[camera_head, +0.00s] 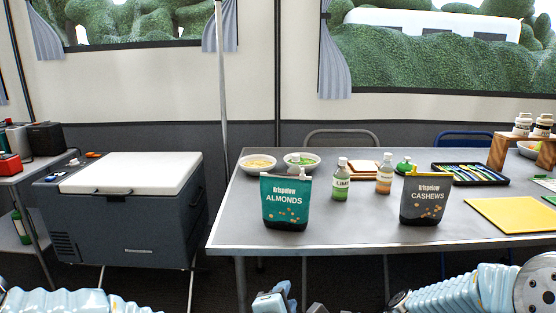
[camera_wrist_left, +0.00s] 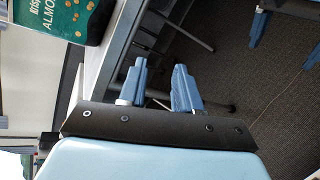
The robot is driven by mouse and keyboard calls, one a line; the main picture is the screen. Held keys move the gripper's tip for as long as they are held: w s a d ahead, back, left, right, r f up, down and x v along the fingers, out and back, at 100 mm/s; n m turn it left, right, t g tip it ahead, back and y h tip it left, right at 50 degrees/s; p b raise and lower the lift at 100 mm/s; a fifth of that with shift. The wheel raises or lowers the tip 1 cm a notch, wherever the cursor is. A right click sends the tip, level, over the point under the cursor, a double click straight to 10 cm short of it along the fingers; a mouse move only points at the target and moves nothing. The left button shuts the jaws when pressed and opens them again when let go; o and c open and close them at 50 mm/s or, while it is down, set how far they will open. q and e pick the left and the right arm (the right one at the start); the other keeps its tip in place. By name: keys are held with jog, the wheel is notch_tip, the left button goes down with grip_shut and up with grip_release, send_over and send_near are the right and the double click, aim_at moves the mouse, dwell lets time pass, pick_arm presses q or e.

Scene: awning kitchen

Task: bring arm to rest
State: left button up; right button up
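My left gripper (camera_head: 275,300) shows at the bottom of the head view, in front of the table's near edge and below its top. In the left wrist view its two blue fingers (camera_wrist_left: 161,68) stand apart with nothing between them. My right arm (camera_head: 465,292) comes in from the lower right of the head view; its gripper is mostly out of that view. In the left wrist view two more blue fingers (camera_wrist_left: 285,42), apart and empty, show at the upper right and look like my right gripper.
The floor in front of the table looks clear.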

pick_arm(q)
jog(key=a+f+m+g, duration=0.3)
jog(key=f+m, duration=0.2)
jog(key=f, duration=0.7)
jog(key=a+f+m+g, duration=0.3)
jog(key=a+f+m, duration=0.1)
jog(key=f, duration=0.7)
jog(key=s+a+f+m+g, duration=0.3)
jog(key=s+f+m, duration=0.1)
jog(key=s+f, duration=0.3)
jog(key=s+a+f+m+g, duration=0.3)
jog(key=s+f+m, duration=0.2)
jog(key=s+f, duration=0.3)
jog(key=shift+s+f+g+h, duration=0.2)
jog(key=shift+f+g+h, duration=0.2)
jog(key=shift+f, duration=0.25)
pick_arm(e)
jog(key=s+a+f+n+h, duration=0.1)
jog(key=s+f+n, duration=0.6)
jog(key=f, duration=0.3)
jog(key=s+a+f+n+g+h, duration=0.1)
jog(key=s+a+f+n, duration=0.1)
jog(key=s+f+n, duration=0.5)
notch_tip(320, 180, down, 4)
jog(key=shift+s+f+n+h, duration=0.1)
jog(key=shift+s+n+h, duration=0.25)
jog(key=shift+s, duration=0.35)
